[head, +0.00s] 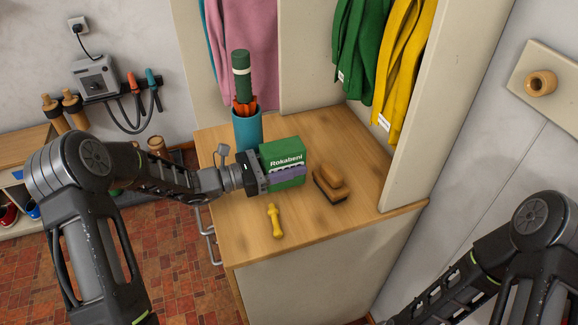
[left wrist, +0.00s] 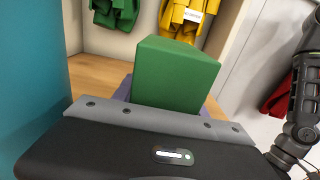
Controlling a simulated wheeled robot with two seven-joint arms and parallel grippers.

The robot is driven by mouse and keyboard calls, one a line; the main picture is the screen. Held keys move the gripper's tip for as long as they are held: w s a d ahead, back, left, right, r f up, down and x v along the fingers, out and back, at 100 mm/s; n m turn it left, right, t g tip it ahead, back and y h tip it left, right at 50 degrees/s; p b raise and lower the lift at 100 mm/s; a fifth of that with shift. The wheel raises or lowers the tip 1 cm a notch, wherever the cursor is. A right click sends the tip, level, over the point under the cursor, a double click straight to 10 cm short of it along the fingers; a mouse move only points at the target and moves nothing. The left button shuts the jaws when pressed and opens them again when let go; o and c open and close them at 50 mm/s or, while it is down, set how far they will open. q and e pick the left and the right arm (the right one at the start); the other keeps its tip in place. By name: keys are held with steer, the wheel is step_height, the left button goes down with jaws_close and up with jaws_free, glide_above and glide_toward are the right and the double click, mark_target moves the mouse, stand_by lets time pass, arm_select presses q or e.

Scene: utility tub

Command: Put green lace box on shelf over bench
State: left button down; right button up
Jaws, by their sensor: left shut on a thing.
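The green lace box (head: 283,154), marked "Rokabeni", is at the bench top (head: 245,218), toward its back middle. My left gripper (head: 272,175) comes in from the left and is shut on the box; a purple-grey finger lies across its lower front. In the left wrist view the box (left wrist: 172,72) stands just beyond the gripper's body, its lower part hidden. Whether the box touches the bench I cannot tell. My right arm shows at the lower right of the head view, but its gripper is out of view. The shelf over the bench is not visible.
A blue cylinder (head: 248,130) holding a dark green rolled item (head: 241,78) stands close behind the gripper. A brush (head: 330,185) lies right of the box, and a yellow handled tool (head: 275,221) lies in front. Green (head: 361,48) and yellow (head: 404,70) garments hang behind.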

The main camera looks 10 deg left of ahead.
mark_target(290, 145)
arm_select(q)
step_height(290, 145, up, 9)
steer(key=shift+f+b, duration=0.1)
steer(key=shift+b, duration=0.35)
stand_by(0.4)
